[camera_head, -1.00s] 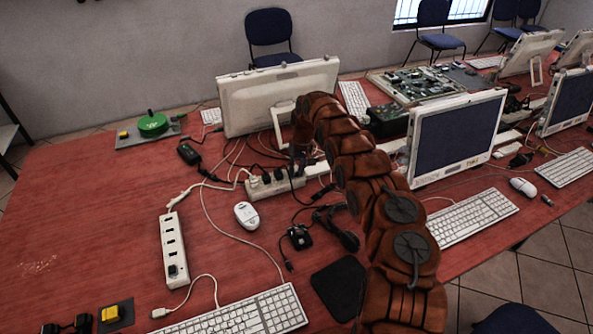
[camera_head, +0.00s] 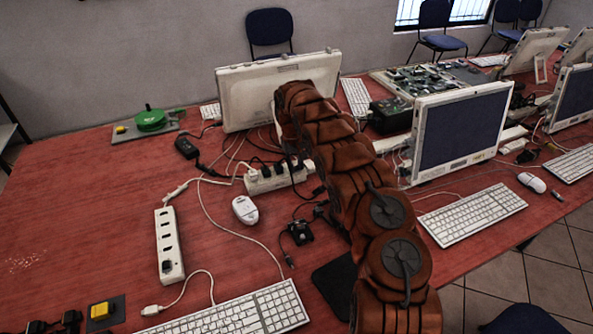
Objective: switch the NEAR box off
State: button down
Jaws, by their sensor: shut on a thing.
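A white power strip (camera_head: 169,246) lies at the front left, with several sockets and a dark switch-like spot at its lower end. A second white strip (camera_head: 276,180) lies farther back, with several dark plugs and cables in it. My gripper (camera_head: 293,158) points down at the right end of this second strip, beside the plugs. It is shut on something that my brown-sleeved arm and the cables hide. I cannot tell whether it touches the strip. A yellow button (camera_head: 100,310) sits on a dark plate at the front left. I cannot tell which box is the task's near one.
A green round knob on a plate (camera_head: 150,120) stands at the back left. A monitor (camera_head: 250,95) stands behind my gripper, another (camera_head: 458,140) right of my arm. A white mouse (camera_head: 245,210), a keyboard (camera_head: 235,314) and loose cables lie around.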

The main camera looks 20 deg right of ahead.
jog(key=shift+a+f+h+b, duration=0.1)
jog(key=shift+a+h+b, duration=0.05)
jog(key=shift+h+b, duration=0.45)
jog(key=c, duration=1)
grip_release()
jog(key=shift+o, duration=0.2)
jog(key=shift+r, duration=0.2)
jog(key=p, duration=0.1)
jog(key=y+p, duration=0.1)
jog(key=p, duration=0.1)
jog(key=shift+d+r, duration=0.15)
jog(key=shift+d, duration=0.1)
jog(key=y+p, duration=0.2)
jog(key=p, duration=0.2)
jog(key=shift+d, duration=0.2)
jog(key=shift+f+y+p, duration=0.2)
jog(key=shift+y+p, duration=0.2)
